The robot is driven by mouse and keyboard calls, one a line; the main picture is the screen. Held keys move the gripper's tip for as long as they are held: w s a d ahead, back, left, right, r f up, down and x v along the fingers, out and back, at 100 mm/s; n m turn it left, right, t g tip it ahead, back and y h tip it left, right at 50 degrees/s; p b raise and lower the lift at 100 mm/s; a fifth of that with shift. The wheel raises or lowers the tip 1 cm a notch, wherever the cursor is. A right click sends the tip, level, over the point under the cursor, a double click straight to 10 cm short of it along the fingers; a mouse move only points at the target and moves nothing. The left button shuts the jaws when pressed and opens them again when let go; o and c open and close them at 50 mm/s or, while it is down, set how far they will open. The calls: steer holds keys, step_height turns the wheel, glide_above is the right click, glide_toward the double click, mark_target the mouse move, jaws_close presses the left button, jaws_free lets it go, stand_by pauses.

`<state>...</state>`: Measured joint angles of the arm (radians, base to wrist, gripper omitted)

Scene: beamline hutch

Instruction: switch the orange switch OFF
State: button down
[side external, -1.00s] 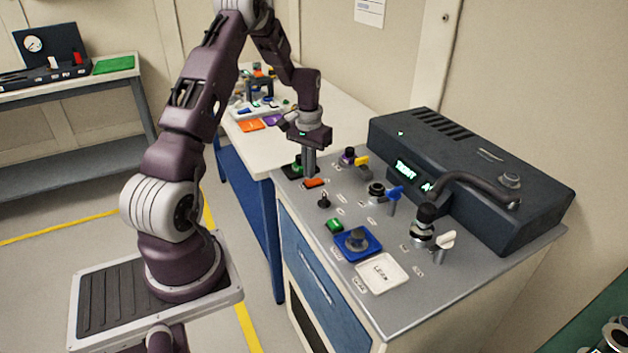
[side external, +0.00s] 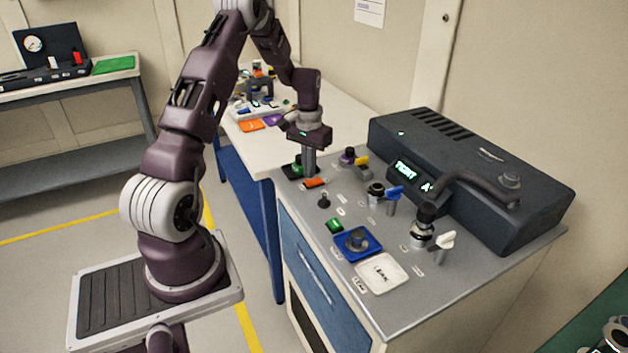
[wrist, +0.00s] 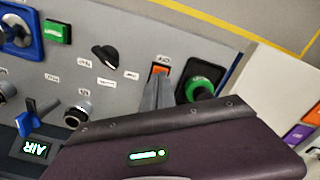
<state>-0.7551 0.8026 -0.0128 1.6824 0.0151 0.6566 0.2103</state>
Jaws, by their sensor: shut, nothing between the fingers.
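The orange switch (side external: 316,183) is a small rocker on the grey panel top, near the panel's far left part. In the wrist view the orange switch (wrist: 160,70) shows just beyond the fingertips, its near part hidden by them. My gripper (side external: 309,173) points down with its fingers together and empty, right at the switch. The wrist view also shows my gripper (wrist: 158,84) overlapping the switch's edge. I cannot tell whether the tips touch it. Which way the rocker is tipped is too small to read.
A green button on a black base (wrist: 200,88) sits close beside the fingers. A black knob (side external: 324,201), green button (side external: 335,225), blue-plated knob (side external: 358,243) and blue-handled valve (side external: 393,192) share the panel. A dark instrument box (side external: 470,170) stands behind.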

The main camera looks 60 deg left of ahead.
mark_target(310, 182)
steer(key=shift+f, duration=0.95)
stand_by(0.8)
steer(key=shift+r, duration=3.55)
steer(key=s+d+r+m+t+y, duration=0.1)
steer(key=s+d+r+m+t, duration=0.25)
steer(key=d+r, duration=1.45)
steer(key=s+d+m+t+h, duration=0.1)
steer(key=s+d+m+t, duration=0.1)
steer(key=s+d, duration=1)
steer(key=s, duration=0.4)
steer(key=shift+s+d+r, duration=0.25)
steer(key=shift+s, duration=0.05)
